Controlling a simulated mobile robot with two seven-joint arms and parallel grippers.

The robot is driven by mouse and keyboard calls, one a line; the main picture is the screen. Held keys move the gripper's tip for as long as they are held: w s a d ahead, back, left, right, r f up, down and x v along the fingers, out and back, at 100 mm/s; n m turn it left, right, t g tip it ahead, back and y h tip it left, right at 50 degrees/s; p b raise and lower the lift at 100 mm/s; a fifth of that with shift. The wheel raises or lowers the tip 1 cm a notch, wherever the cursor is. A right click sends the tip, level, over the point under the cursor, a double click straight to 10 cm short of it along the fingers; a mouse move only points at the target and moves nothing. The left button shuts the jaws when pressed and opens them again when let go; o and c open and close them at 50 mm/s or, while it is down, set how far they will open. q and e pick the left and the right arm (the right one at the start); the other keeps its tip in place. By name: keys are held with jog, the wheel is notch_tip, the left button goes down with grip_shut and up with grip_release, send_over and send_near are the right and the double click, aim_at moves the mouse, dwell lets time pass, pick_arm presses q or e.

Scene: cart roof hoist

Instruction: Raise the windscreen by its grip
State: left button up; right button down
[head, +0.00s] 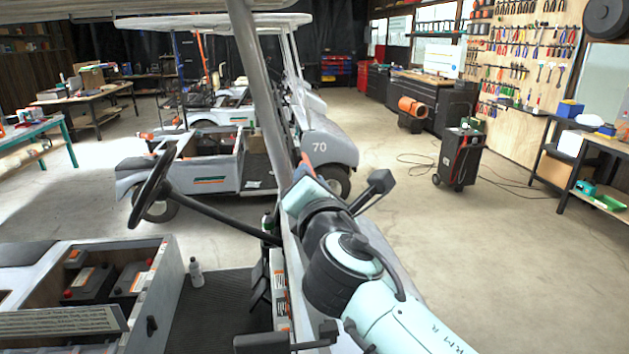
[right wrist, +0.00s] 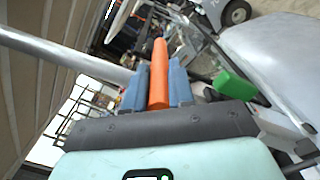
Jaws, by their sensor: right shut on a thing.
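An orange grip (right wrist: 158,70) stands between the two blue fingers of my right gripper (right wrist: 157,90) in the right wrist view. The fingers are shut on it, one on each side. In the head view my right arm reaches in from the lower right, and the right gripper (head: 301,178) is at the cart's front, just right of the roof post. Only a small orange-red bit of the grip shows there. The windscreen pane itself is hard to make out in both views. A green part (right wrist: 234,86) sits right of the fingers in the wrist view. My left gripper is out of view.
A grey roof post (head: 262,95) rises just left of the gripper. The steering wheel (head: 152,186) is farther left. A black side mirror (head: 375,187) stands close to my right arm. Another cart numbered 70 (head: 318,150) is parked beyond.

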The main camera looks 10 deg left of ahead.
jog(key=shift+s+a, duration=0.15)
jog(key=shift+a, duration=0.05)
jog(key=c, duration=1)
grip_release()
jog(key=shift+a, duration=0.1)
jog(key=shift+o, duration=0.2)
jog(key=shift+f, duration=0.1)
jog(key=shift+s+d, duration=0.2)
jog(key=shift+s, duration=0.1)
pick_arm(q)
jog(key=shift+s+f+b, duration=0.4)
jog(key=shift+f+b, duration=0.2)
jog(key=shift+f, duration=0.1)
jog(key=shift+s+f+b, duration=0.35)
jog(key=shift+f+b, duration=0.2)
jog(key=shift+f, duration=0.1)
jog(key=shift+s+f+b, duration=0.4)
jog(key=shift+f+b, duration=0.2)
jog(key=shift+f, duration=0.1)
pick_arm(e)
jog(key=v, duration=1.2)
jog(key=shift+s+d, duration=0.2)
jog(key=shift+s, duration=0.15)
